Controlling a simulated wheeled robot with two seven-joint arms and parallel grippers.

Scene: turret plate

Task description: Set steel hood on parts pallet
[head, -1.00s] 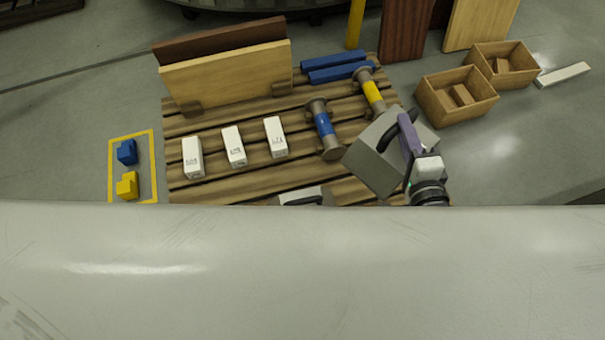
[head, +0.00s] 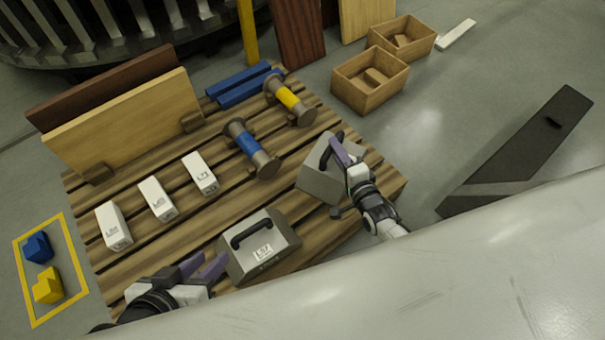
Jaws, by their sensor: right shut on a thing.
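My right gripper (head: 343,157) is shut on the dark handle of a grey steel hood (head: 318,182). This hood is over the right part of the wooden parts pallet (head: 385,186), tilted in the picture; I cannot tell whether it touches the slats. A second grey steel hood (head: 262,262), with a black handle and a label, sits at the pallet's front edge. My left gripper (head: 207,266) is just left of this second hood, its purple fingers apart and nothing seen between them.
Several white labelled blocks (head: 157,199), a blue-banded spool (head: 250,147), a yellow-banded one (head: 289,99), blue bars (head: 243,88) and upright boards (head: 125,125) occupy the pallet. Wooden boxes (head: 370,82) stand behind right. A dark plank (head: 520,150) lies right. A pale surface covers the front.

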